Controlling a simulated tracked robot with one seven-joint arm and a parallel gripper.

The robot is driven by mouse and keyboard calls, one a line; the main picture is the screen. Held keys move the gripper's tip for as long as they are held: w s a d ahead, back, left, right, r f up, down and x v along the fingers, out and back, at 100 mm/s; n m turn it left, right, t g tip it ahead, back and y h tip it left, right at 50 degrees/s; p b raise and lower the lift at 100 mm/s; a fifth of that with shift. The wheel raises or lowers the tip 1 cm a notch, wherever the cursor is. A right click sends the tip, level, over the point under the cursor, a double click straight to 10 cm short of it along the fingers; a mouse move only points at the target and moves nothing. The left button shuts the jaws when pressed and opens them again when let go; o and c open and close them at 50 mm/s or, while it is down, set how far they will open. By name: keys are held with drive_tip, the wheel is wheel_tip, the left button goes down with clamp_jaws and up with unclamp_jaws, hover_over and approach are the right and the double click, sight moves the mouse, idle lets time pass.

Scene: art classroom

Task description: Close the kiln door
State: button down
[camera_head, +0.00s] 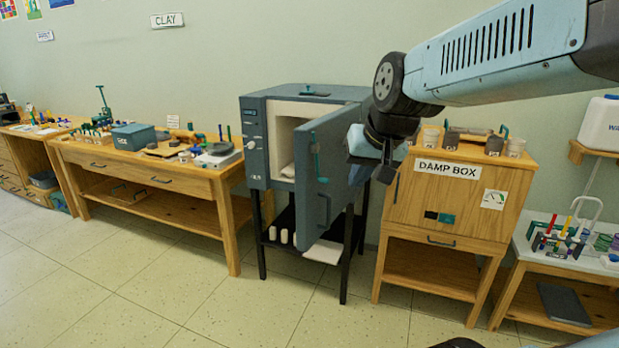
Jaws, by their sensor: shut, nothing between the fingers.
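The kiln (253,140) is a grey-blue box on dark legs against the wall. The pale inside of the kiln shows at the left of the door. My gripper (387,172) hangs at the end of my arm, just right of the door's upper part. It is shut and empty. I cannot tell whether it touches the door, and its fingertips are small and partly dark against it.
A wooden damp box cabinet (440,205) stands close to the right of the kiln. A wooden workbench (150,178) with clay tools is at the left. A rack table (590,260) is at the far right. The tiled floor (190,290) in front is clear.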

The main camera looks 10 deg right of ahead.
drive_tip(key=w+f+m, duration=0.2)
drive_tip(key=w, duration=0.8)
drive_tip(key=m+t, duration=0.1)
drive_tip(key=m, duration=0.2)
approach(312, 183)
drive_tip(key=shift+x, duration=2.5)
drive_tip(key=shift+s+a+f, duration=0.1)
drive_tip(key=shift+s, duration=0.05)
drive_tip(key=shift+w, duration=0.2)
